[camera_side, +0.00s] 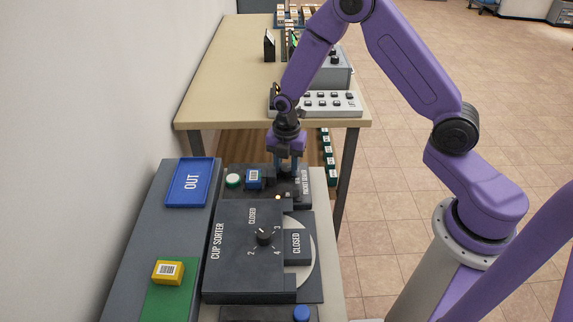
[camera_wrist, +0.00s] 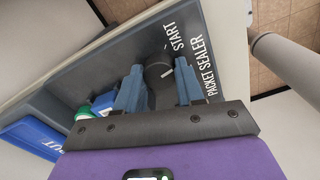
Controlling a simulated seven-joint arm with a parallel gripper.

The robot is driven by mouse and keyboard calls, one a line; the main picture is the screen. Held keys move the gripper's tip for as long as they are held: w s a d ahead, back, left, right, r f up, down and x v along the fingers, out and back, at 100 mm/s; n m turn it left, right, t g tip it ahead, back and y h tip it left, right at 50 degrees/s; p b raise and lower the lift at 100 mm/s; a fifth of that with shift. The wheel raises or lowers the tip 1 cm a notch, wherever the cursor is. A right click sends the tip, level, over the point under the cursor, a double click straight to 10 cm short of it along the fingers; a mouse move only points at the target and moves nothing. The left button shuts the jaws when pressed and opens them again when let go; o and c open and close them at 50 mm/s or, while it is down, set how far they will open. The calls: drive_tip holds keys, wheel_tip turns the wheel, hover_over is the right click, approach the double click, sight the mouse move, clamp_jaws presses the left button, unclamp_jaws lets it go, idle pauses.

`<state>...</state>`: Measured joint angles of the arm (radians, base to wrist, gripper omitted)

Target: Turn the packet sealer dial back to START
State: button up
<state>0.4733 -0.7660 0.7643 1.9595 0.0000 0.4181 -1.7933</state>
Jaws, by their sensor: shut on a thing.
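The packet sealer is a dark grey panel lettered START and PACKET SEALER (camera_wrist: 197,68) in the wrist view. Its round dark dial (camera_wrist: 158,68) carries a short white mark on its right side. The mark looks turned away from the START lettering, though its exact angle is hard to read. My gripper (camera_wrist: 160,74) has one blue-grey finger on each side of the dial and is shut on it. In the side view my gripper (camera_side: 287,168) reaches down onto the sealer (camera_side: 304,186), and the dial is hidden there.
A blue OUT tray (camera_side: 190,183) and a yellow packet (camera_side: 167,272) lie left. A bench (camera_side: 225,85) stands behind.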

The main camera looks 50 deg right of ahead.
sight(287, 168)
idle(0.3)
drive_tip(key=o, duration=1)
drive_tip(key=shift+o, duration=0.2)
wheel_tip(287, 168, up, 18)
drive_tip(key=shift+f, duration=0.25)
